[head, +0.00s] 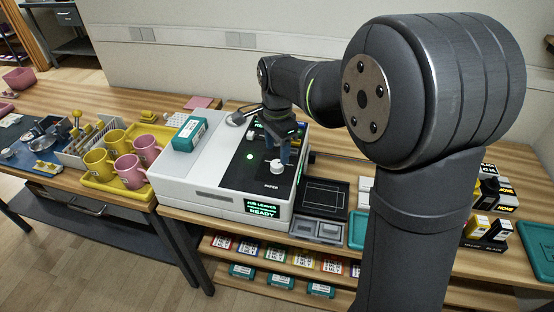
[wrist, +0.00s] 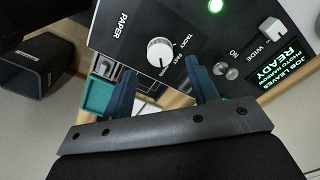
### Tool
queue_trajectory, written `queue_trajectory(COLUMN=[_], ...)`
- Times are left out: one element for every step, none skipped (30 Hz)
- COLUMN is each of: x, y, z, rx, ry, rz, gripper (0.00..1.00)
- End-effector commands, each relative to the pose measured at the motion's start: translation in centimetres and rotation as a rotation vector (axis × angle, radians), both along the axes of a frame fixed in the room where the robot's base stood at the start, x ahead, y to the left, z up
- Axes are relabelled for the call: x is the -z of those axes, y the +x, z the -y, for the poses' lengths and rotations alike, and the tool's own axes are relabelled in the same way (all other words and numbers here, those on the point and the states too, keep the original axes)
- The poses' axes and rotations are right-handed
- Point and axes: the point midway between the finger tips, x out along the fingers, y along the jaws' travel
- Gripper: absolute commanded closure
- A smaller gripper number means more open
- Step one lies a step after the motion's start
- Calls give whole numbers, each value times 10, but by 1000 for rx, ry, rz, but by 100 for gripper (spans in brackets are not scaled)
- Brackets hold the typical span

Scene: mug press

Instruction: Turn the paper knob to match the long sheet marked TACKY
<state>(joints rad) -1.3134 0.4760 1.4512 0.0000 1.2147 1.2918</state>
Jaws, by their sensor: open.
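The white round paper knob (head: 278,167) sits on the black panel of the white press (head: 181,188). In the wrist view the knob (wrist: 160,53) has PAPER printed on one side and small words, one reading TACKY, on the other. I cannot tell which word its pointer faces. My gripper (head: 280,152) is just above the knob in the head view. In the wrist view its two blue fingers (wrist: 160,68) are open and apart, one to each side below the knob, holding nothing. I cannot make out a long sheet marked TACKY.
A second white knob (wrist: 272,30) marked WIDE is on the panel. A teal box (head: 190,132) lies on the press. Mugs fill a yellow tray (head: 112,190) at left; a dark tray (head: 322,197) is at right.

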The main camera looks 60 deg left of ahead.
Motion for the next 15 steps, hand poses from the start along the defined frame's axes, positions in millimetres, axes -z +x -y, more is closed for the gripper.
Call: queue_trajectory(x=[10,15,22,26,30,34,37,40,42,44,45,46,47,47,47], y=[0,0,0,0,0,0,0,0,0,0,0,0,0,0,0], z=[1,1,1,0,0,0,0,0,0,0,0,0,0,0,0], rx=[0,0,0,0,0,0,0,0,0,0,0,0,0,0,0], ry=[-4,-3,-3,-3,-2,-2,-2,-1,-1,-1,-1,-1,0,0,0], rz=[-1,-1,-1,-1,-1,-1,-1,0,0,0,0,0,0,0,0], gripper=[46,46,46,46,46,46,46,46,46,46,46,46,46,46,46])
